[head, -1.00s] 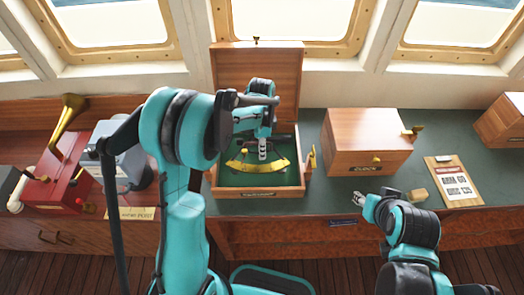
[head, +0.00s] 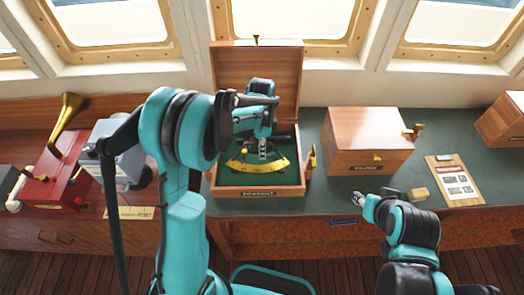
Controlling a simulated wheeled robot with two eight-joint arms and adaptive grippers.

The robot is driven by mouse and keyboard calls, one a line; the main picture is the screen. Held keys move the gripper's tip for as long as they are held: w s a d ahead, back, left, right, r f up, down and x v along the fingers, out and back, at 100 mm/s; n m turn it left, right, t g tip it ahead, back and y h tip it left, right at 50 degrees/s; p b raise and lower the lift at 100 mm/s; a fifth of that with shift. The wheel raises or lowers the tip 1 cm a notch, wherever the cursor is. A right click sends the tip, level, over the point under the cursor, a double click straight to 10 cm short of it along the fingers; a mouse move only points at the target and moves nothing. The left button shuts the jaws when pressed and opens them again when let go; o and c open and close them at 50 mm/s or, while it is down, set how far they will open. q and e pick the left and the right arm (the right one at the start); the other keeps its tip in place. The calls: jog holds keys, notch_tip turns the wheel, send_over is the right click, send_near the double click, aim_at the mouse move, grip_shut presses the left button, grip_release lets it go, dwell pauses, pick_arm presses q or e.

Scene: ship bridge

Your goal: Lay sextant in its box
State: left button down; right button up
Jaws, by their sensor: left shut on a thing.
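The sextant (head: 274,165) shows as a brass arc with dark parts above it. It is within the outline of its open wooden box (head: 258,192), over the green lining. I cannot tell whether it touches the lining. The lid (head: 285,72) stands upright at the back. My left gripper (head: 262,153) points down into the box and is shut on the sextant; my arm hides part of the sextant and the box's left side. My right gripper (head: 358,198) is empty at the counter's front edge, right of the box; its fingers are too small to judge.
A closed wooden clock box (head: 365,150) stands right of the sextant box. A clipboard (head: 455,180) lies further right, with another wooden box (head: 503,120) behind it. A red device with a brass horn (head: 70,115) stands at left. Green counter between the two boxes is clear.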

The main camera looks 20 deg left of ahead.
pick_arm(q)
jog(key=shift+f+b, duration=0.8)
dwell(0.6)
jog(key=c, duration=1.6)
grip_release()
jog(key=shift+o, duration=0.2)
notch_tip(320, 180, up, 12)
jog(key=w, duration=0.2)
jog(key=shift+a, duration=0.25)
jog(key=shift+s, duration=0.1)
